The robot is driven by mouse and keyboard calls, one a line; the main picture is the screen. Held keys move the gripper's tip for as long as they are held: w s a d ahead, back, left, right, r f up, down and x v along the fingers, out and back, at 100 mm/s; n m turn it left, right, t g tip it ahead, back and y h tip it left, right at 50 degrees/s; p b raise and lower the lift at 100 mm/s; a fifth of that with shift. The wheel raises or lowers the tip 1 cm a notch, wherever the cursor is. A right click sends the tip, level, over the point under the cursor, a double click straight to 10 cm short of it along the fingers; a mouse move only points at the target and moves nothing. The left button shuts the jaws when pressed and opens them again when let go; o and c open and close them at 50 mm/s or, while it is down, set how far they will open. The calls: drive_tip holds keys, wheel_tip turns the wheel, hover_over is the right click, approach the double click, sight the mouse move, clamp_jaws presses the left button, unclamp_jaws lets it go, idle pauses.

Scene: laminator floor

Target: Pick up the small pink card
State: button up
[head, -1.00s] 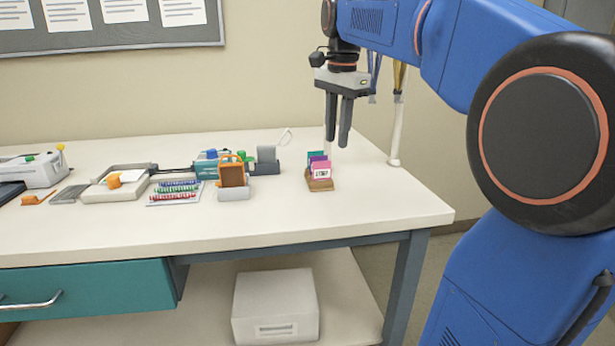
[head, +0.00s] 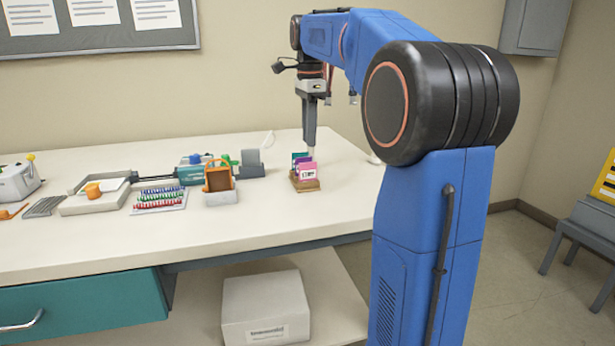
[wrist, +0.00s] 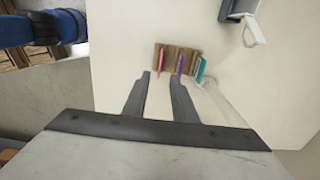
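The small pink card (head: 307,170) stands upright at the front of a small brown wooden holder (head: 306,186) on the table, near its right end. Purple and teal cards stand behind it. In the wrist view the pink card (wrist: 162,62) shows edge-on in the holder (wrist: 171,49), beyond the left fingertip. My gripper (head: 309,147) points down just above and behind the cards in the head view. In the wrist view my gripper (wrist: 159,76) has its two fingers apart with nothing between them. I cannot tell whether a fingertip touches a card.
An orange item in a grey stand (head: 219,184), a rack of coloured pegs (head: 160,199) and a trimmer-like device (head: 95,196) stand to the left. A grey holder (head: 252,164) stands behind. The table in front of the card holder is clear.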

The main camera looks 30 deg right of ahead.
sight(308, 175)
drive_tip(key=f, duration=1)
drive_tip(key=shift+a+f, duration=0.2)
clamp_jaws()
